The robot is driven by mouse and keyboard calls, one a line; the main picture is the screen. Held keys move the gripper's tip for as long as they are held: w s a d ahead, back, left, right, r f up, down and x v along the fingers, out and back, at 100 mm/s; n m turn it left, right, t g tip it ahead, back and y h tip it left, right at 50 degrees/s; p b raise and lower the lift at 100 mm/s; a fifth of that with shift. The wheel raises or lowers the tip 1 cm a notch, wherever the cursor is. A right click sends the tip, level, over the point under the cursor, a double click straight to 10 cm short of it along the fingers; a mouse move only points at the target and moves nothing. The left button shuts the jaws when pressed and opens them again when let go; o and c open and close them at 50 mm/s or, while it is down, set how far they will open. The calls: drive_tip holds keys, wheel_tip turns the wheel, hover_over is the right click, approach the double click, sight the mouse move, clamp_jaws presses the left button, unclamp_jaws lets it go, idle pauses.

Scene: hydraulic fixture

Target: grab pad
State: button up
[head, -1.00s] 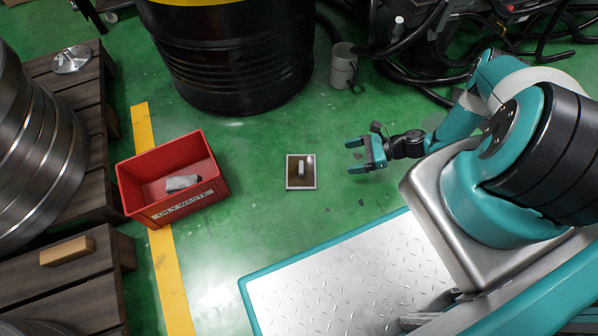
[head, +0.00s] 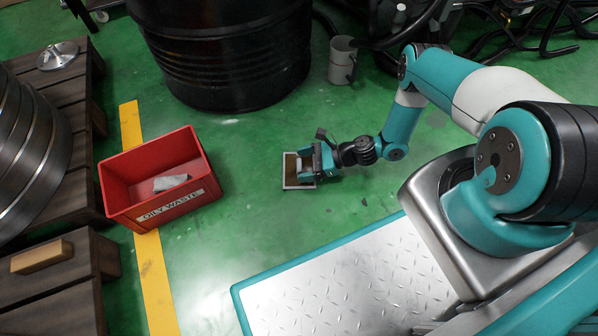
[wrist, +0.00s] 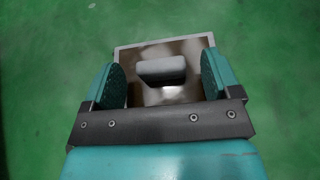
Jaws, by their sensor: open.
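The pad is a small grey block (wrist: 161,70) standing up from the middle of a flat square tray with a pale rim (wrist: 203,39) and a brown, shiny surface. In the head view the tray (head: 286,183) lies on the green floor, and my gripper partly covers it. My gripper (wrist: 162,84) is open, with one finger on each side of the block and a visible gap to each. In the head view my gripper (head: 307,162) is over the right part of the tray. I cannot tell its exact height above the tray.
A red bin (head: 127,200) marked "OILY WASTE" with a pale rag (head: 171,182) inside stands to the left. A black drum (head: 225,65) and a grey cup-like container (head: 342,62) stand behind. My metal tread-plate base is in front. The floor around the tray is clear.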

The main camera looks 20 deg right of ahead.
drive_tip(key=shift+a, duration=0.1)
drive_tip(key=shift+c, duration=0.2)
drive_tip(key=c, duration=1)
